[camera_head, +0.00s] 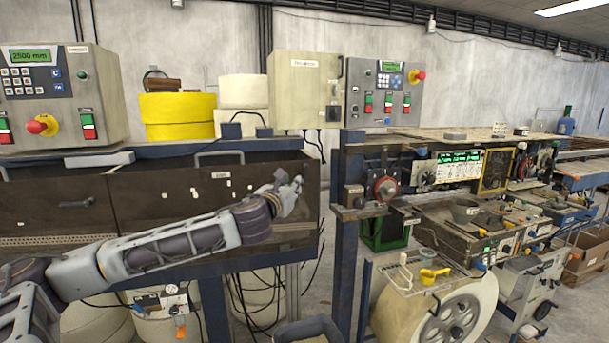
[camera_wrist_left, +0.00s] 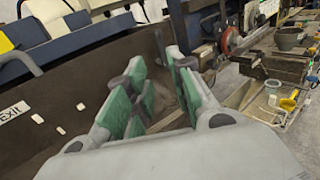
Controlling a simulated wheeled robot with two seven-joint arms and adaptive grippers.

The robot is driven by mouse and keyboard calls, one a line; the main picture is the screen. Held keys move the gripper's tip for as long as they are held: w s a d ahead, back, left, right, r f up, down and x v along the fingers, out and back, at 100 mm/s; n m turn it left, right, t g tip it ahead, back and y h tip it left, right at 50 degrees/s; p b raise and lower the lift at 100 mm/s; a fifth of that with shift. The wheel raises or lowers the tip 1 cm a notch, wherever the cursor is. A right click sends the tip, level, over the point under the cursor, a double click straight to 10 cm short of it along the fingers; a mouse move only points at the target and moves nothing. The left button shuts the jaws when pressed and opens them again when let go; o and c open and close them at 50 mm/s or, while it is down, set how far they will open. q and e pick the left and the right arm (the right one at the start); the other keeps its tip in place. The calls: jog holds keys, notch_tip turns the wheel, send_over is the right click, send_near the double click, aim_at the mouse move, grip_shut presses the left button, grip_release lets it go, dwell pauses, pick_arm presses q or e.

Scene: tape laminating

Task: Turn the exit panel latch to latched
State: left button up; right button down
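The exit panel (camera_head: 150,200) is a dark brown board with a small white EXIT label (camera_head: 221,175); the label also shows in the wrist view (camera_wrist_left: 14,111). My left gripper (camera_head: 289,181) is at the panel's right end, in front of its face. In the wrist view its green-padded fingers (camera_wrist_left: 157,62) are apart with a gap between them. A narrow dark upright piece (camera_wrist_left: 160,43) shows near the fingertips at the panel's end; it may be the latch, but its position is unclear. In the head view the gripper covers that spot. My right gripper is not in view.
Several small white tabs dot the panel (camera_head: 249,188). A grey handle (camera_head: 219,153) sits above the panel's top edge. Cables hang below the panel.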

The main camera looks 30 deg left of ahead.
pick_arm(q)
jog(key=shift+w, duration=0.15)
jog(key=p, duration=0.3)
send_near(305, 173)
jog(key=shift+x, duration=2.05)
jog(key=shift+p+x, duration=0.8)
jog(key=shift+x, duration=1.75)
jog(key=shift+w, duration=0.15)
grip_shut()
